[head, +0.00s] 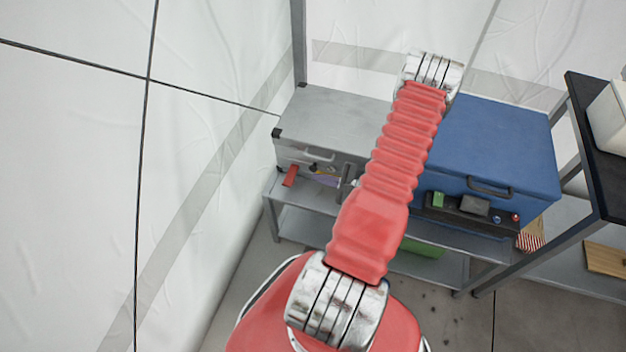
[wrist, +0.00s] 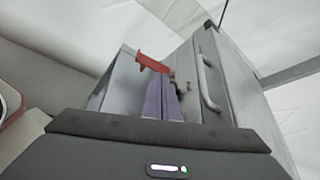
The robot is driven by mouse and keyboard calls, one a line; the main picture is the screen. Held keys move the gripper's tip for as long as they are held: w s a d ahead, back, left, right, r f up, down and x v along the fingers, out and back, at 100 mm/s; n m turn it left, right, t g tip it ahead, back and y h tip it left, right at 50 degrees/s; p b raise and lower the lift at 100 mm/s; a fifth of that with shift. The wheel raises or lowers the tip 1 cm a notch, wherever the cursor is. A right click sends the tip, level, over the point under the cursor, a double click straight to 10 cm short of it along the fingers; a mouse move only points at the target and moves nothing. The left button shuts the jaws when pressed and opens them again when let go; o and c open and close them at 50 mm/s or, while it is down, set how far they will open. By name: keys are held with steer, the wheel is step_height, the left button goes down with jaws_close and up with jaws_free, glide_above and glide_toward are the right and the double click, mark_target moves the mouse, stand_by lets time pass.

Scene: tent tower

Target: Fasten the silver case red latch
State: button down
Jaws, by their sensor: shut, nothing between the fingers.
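The silver case (head: 335,118) stands on the shelf at the left with its lid down. It also fills the right of the wrist view (wrist: 235,95), with its grey handle (wrist: 208,82). The red latch (head: 290,176) is at the left of the case front. In the wrist view the red latch (wrist: 150,62) sticks out from the front face, near a small metal catch (wrist: 184,88). My gripper (head: 319,172) is in front of the case, right of the latch. In the wrist view its purple fingers (wrist: 163,82) are shut and empty, their tips close to the latch; contact cannot be told.
A blue case (head: 490,150) stands right of the silver one, partly behind my arm. Small items, including a green one (head: 438,200), lie before it. A dark-topped table (head: 600,150) is at the far right. White tent wall closes the left and back.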

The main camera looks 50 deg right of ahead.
steer(key=shift+s+r, duration=0.15)
steer(key=shift+s, duration=0.15)
stand_by(0.5)
